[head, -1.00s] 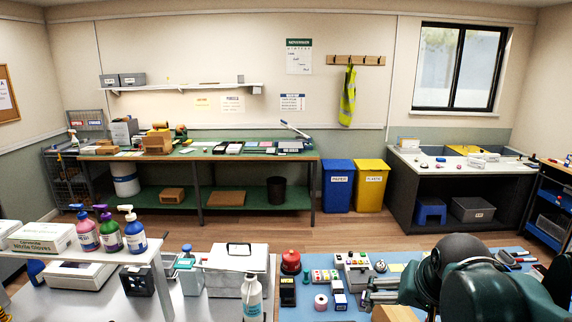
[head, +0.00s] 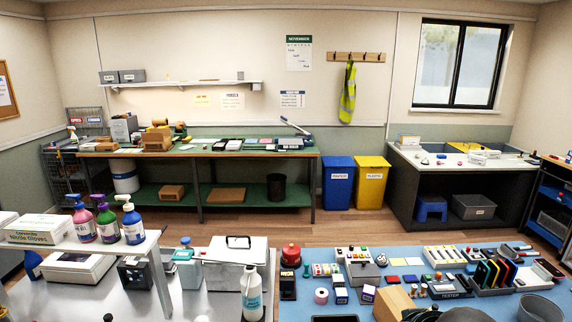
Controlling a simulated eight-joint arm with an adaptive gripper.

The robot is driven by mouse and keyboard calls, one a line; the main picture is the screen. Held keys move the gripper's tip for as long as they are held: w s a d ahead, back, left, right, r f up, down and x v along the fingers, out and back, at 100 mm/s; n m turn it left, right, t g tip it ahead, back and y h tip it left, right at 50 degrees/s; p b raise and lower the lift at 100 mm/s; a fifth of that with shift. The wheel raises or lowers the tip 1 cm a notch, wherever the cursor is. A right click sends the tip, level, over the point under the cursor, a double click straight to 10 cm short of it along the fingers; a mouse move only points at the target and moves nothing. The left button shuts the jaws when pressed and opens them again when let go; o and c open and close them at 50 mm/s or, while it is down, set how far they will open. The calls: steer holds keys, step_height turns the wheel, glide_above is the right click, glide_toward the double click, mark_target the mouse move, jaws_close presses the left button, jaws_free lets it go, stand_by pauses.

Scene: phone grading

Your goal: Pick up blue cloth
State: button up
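Several small flat coloured squares lie on the blue work surface (head: 395,302) at the lower right of the head view. One of them, a small blue square (head: 410,279), looks like the blue cloth; at this size I cannot be sure it is cloth. Only a dark part of my arm shows at the bottom edge, right of centre. My gripper is not in view.
A cardboard-brown block (head: 394,301) stands in front of the squares. A grey box (head: 363,272), a rack of coloured slabs (head: 493,272) and a grey cup (head: 540,308) crowd the surface. A red round-topped item (head: 291,254) stands at its left end.

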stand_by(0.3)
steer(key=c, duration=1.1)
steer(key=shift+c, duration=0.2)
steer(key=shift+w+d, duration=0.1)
